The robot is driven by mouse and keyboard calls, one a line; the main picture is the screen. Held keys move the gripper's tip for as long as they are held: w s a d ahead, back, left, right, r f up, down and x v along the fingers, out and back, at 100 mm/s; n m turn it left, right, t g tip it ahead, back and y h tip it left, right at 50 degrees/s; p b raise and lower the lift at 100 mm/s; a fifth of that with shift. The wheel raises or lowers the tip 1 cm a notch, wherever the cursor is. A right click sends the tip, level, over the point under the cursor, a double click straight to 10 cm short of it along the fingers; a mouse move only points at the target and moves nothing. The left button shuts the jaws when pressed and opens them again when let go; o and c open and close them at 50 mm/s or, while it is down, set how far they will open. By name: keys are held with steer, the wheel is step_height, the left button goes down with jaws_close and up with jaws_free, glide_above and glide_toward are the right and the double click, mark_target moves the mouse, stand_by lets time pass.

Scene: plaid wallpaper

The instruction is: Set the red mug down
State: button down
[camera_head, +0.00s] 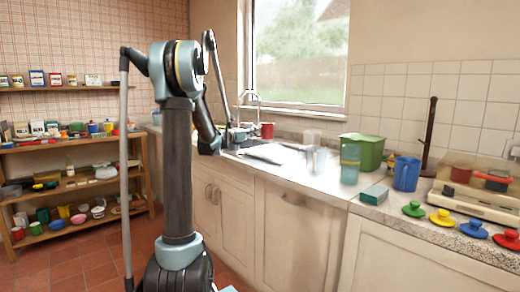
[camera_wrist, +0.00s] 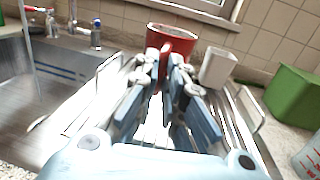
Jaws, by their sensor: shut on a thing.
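The red mug (camera_wrist: 176,36) is at the tips of my gripper (camera_wrist: 165,62) in the wrist view, its open rim facing up. The blue-grey fingers are shut on it, and they hide part of its lower side. In the head view the red mug (camera_head: 267,130) shows small, below the window at the back of the counter, just beyond the end of my arm. Whether its base touches the surface beneath cannot be told.
A white cup (camera_wrist: 218,67) stands close to the right of the mug. A green bin (camera_wrist: 293,92) is farther right. The sink and tap (camera_wrist: 96,34) lie to the left. Wire racks (camera_wrist: 93,95) flank my gripper. A blue jug (camera_head: 406,174) stands farther along the counter.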

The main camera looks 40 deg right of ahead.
steer(key=shift+f, duration=3.3)
steer(key=c, duration=1.7)
jaws_free()
steer(key=shift+f, duration=0.1)
